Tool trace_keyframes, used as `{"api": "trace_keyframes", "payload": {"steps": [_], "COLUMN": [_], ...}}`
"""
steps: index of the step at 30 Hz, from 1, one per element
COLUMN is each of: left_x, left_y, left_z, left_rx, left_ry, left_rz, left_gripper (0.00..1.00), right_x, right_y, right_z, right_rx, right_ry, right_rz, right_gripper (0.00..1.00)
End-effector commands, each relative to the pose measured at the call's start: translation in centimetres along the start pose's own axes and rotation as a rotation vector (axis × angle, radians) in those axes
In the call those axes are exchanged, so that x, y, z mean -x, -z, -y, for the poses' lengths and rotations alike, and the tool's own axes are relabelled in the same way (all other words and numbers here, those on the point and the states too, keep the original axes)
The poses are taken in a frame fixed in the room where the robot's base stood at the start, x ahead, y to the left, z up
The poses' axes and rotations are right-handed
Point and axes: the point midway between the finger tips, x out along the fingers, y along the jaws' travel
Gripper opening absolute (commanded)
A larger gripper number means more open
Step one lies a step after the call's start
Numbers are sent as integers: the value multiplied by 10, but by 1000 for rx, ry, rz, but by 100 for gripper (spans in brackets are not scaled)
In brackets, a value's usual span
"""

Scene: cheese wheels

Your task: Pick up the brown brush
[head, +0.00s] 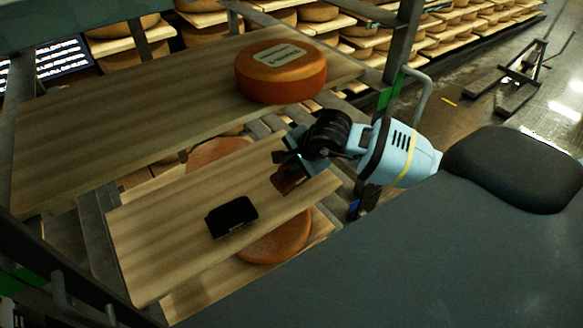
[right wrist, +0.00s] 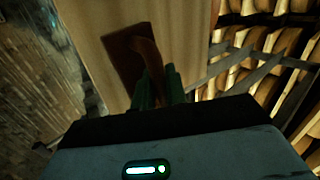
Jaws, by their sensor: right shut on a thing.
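The brown brush (head: 291,181) is at the right end of the lower wooden board, under my right gripper (head: 288,160). In the right wrist view the brush (right wrist: 127,52) shows as a dark reddish-brown block with a curved part running to the fingers. My right gripper (right wrist: 160,88) is shut on the brush there. I cannot tell whether the brush still touches the board. The fingers hide part of it. My left gripper is not in view.
A black block-like object (head: 231,217) lies on the lower board (head: 150,235). An orange cheese wheel (head: 281,78) with a label sits on the upper board (head: 120,130), behind my right gripper. A metal rack post (head: 400,45) stands near my right arm. More cheeses fill shelves behind.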

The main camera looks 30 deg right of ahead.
Motion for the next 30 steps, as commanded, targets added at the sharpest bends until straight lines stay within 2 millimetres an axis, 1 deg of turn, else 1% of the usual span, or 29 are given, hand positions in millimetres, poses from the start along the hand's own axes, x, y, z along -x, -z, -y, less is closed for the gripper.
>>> {"api": "trace_keyframes", "payload": {"steps": [1, 5, 8, 15, 18, 24, 30], "left_x": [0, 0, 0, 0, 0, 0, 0], "left_y": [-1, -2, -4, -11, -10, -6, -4], "left_z": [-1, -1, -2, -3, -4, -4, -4], "left_rx": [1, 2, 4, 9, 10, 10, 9], "left_ry": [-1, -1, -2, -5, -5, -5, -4], "left_rz": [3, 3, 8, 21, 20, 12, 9], "left_gripper": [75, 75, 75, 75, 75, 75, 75], "right_x": [3, 17, 29, 65, 77, 93, 99], "right_y": [0, -1, -2, -5, -6, -7, -8], "right_z": [-9, -25, -41, -87, -100, -116, -124], "right_rx": [2, 5, 4, 6, 5, 3, 2], "right_ry": [-4, -4, -4, -9, -6, -1, 0], "right_rz": [-1, 0, -2, -1, -3, -2, 0], "right_gripper": [0, 0, 0, 0, 0, 0, 0]}}
